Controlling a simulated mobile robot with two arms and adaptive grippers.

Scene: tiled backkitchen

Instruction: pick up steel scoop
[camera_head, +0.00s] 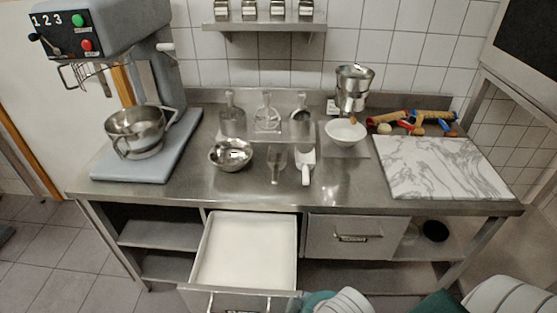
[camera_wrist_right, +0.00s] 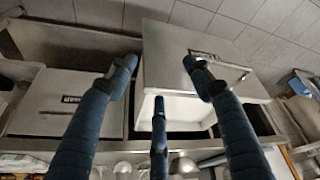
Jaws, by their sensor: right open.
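A steel scoop (camera_head: 276,164) lies flat on the steel counter, between a steel bowl (camera_head: 231,155) and a white scoop (camera_head: 306,166). Three more scoop-like tools stand at the back in a clear holder, one of them at its left (camera_head: 232,118). My right gripper (camera_wrist_right: 158,75) shows in the right wrist view, its blue fingers spread and nothing between them. It is in front of the open drawer, apart from the scoop. I cannot make out the steel scoop in the wrist view. My left gripper is not in view.
An open drawer (camera_head: 204,250) with a white inside juts out below the counter. A mixer (camera_head: 147,150) stands left. A steel dispenser (camera_head: 354,88) over a white bowl (camera_head: 346,132) and a marble board (camera_head: 440,168) are right. The counter's front strip is clear.

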